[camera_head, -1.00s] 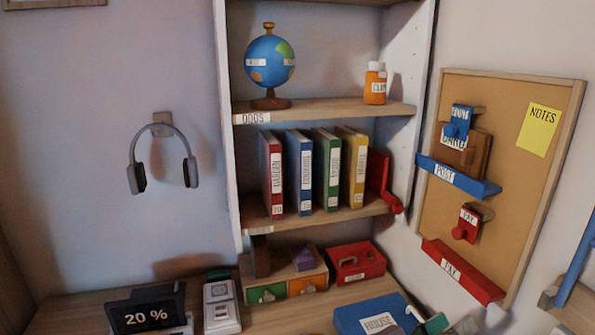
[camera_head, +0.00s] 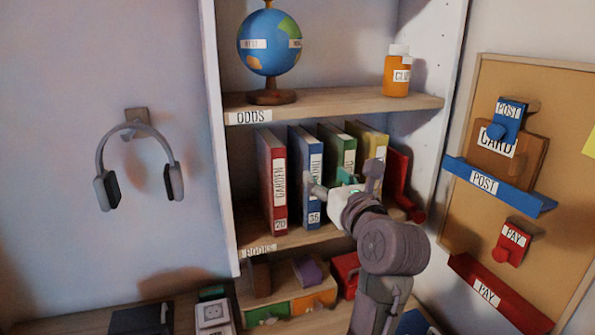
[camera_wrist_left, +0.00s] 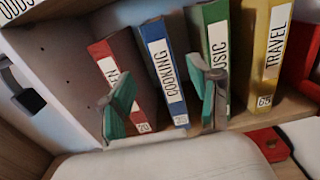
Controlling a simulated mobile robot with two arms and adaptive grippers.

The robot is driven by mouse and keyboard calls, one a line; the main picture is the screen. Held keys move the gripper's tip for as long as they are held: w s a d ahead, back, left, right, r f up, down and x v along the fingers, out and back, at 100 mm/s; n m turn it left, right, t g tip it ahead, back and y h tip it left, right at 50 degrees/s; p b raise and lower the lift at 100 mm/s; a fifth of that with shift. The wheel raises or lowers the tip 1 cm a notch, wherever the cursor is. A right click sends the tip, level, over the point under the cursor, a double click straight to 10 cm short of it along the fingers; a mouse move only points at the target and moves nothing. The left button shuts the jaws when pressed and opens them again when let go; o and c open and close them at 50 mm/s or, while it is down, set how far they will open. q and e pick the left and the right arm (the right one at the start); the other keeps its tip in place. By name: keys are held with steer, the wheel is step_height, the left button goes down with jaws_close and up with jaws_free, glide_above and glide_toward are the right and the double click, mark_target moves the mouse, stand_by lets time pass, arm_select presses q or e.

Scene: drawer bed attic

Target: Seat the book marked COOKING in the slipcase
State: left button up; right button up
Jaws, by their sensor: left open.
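The blue book marked COOKING (camera_head: 306,160) stands upright on the middle shelf between a red and a green book. Its label reads clearly in the left wrist view (camera_wrist_left: 162,70). My left gripper (camera_head: 344,183) is open and empty in front of the book row. In the left wrist view, its green-padded fingers (camera_wrist_left: 165,101) show on either side of the blue spine, one over the red book, the other over the green book. Contact with the books cannot be told. I cannot make out a slipcase for certain. My right gripper is not in view.
The red GARDEN book (camera_head: 273,180), the green book (camera_head: 338,148) and the yellow TRAVEL book (camera_wrist_left: 268,50) stand close by. A red bookend-like piece (camera_head: 400,180) is at the row's right. The shelf above (camera_head: 330,103) holds a globe and an orange bottle.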

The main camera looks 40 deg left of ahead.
mark_target(316, 165)
arm_select(q)
steer(key=x, duration=0.1)
steer(key=p+x, duration=0.1)
steer(key=x, duration=0.1)
steer(key=shift+w+a+r, duration=0.1)
steer(key=shift+r, duration=0.15)
steer(key=x, duration=0.2)
steer(key=p+x, duration=0.1)
steer(key=x, duration=0.1)
steer(key=shift+w+a+f, duration=0.1)
steer(key=shift+f, duration=0.2)
steer(key=shift+w+a, duration=0.15)
steer(key=shift+a, duration=0.2)
steer(key=x, duration=0.1)
steer(key=p+x, duration=0.1)
steer(key=x, duration=0.1)
steer(key=p+x, duration=0.1)
steer(key=shift+w+a+f, duration=0.25)
steer(key=shift+a+f, duration=0.1)
steer(key=shift+d, duration=0.1)
steer(key=shift+c, duration=1)
jaws_close()
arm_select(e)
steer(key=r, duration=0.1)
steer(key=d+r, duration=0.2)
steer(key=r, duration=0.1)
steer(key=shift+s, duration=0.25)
